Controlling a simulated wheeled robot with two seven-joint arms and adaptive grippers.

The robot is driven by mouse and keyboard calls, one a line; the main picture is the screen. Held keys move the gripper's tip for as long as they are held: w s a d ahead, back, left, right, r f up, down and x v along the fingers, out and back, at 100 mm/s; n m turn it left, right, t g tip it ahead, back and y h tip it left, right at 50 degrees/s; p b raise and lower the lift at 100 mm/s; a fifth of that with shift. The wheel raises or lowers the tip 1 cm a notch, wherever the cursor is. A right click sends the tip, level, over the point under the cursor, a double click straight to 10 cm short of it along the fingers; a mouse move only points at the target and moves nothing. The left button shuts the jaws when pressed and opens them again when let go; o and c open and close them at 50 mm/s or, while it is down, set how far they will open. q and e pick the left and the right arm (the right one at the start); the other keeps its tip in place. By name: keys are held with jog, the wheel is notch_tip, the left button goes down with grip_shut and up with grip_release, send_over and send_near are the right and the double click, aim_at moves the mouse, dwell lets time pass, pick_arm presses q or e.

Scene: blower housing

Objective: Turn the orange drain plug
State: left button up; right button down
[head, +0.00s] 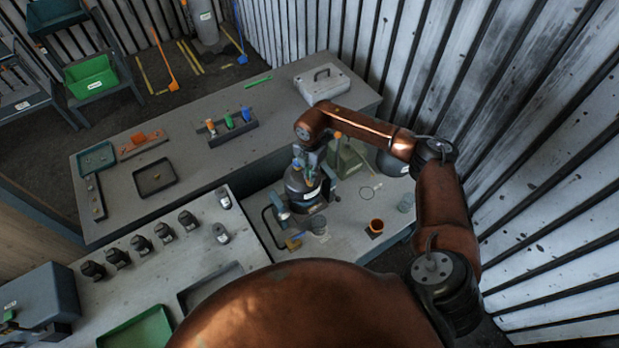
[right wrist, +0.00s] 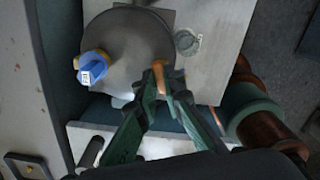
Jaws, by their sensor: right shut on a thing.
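The orange drain plug (right wrist: 158,74) shows in the right wrist view as a small upright orange tab at the edge of a round grey housing (right wrist: 125,42). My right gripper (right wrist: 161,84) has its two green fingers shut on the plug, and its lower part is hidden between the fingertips. A blue knob (right wrist: 93,67) with a white tag sits on the left side of the housing. In the head view the dark housing (head: 301,184) stands on the bench, with my right gripper (head: 310,157) over it. The plug is hard to make out there. My left gripper is not in view.
A green-grey can (head: 346,160) stands close behind the housing. An orange cup (head: 376,227) and a clear glass (head: 405,203) stand to the right.

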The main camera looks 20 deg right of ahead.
jog(key=n+b, duration=0.3)
jog(key=shift+f+n, duration=0.1)
jog(key=shift+n, duration=0.3)
jog(key=n+b, duration=0.2)
jog(key=n, duration=0.1)
jog(key=shift+w+n+b, duration=0.1)
jog(key=shift+n+b, duration=0.2)
jog(key=shift+b, duration=0.1)
jog(key=n+b, duration=0.4)
jog(key=n, duration=0.2)
jog(key=n+b, duration=0.2)
jog(key=n, duration=0.2)
jog(key=n+b, duration=0.2)
jog(key=n, duration=0.1)
jog(key=shift+n, duration=0.3)
jog(key=n+b, duration=0.2)
jog(key=n, duration=0.1)
jog(key=shift+n, duration=0.3)
jog(key=shift+r+n+b, duration=0.2)
jog(key=shift+n+b, duration=0.35)
jog(key=shift+n, duration=1.35)
jog(key=c, duration=2)
grip_release()
jog(key=shift+c, duration=0.2)
